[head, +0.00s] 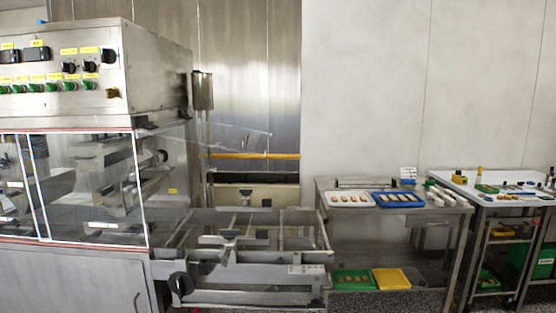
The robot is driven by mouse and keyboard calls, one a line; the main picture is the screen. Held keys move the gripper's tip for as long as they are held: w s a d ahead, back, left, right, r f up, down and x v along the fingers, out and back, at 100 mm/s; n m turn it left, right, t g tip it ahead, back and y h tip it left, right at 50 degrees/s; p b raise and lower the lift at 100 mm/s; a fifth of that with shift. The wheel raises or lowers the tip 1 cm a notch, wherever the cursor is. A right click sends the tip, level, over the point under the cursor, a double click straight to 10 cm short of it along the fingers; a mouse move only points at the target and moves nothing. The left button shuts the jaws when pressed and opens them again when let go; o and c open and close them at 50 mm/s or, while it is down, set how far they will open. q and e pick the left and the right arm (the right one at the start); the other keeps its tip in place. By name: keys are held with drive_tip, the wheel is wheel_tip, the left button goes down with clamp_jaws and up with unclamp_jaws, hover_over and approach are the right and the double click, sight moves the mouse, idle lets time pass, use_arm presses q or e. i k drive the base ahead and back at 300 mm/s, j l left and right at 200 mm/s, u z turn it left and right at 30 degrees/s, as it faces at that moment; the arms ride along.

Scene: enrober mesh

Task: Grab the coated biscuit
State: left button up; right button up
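No coated biscuit can be singled out from here. Small golden-brown pieces that look like biscuits lie in a row on a blue tray (425,200) on the steel side table. Similar small pieces lie on a white tray (332,202) to its left. They are too small to tell whether any is coated. The enrober (62,120) fills the left, with a clear guard and a control panel. Its open mesh conveyor frame (255,217) reaches right, and I see no biscuit on it. Neither of my grippers is in view.
The steel side table (452,205) stands right of the conveyor. Its lower shelf holds a green tray (340,285) with small pieces and a yellow tray (391,278). Another table (485,197) with small tools and bottles stands far right. A green crate (542,262) is beneath it.

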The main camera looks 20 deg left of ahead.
sight(152, 225)
drive_tip(key=u, duration=1.35)
drive_tip(key=i+l+z, duration=0.35)
drive_tip(key=i+l, duration=0.15)
drive_tip(key=l, duration=0.2)
drive_tip(key=i+l+z, duration=0.4)
drive_tip(key=i+l, duration=0.15)
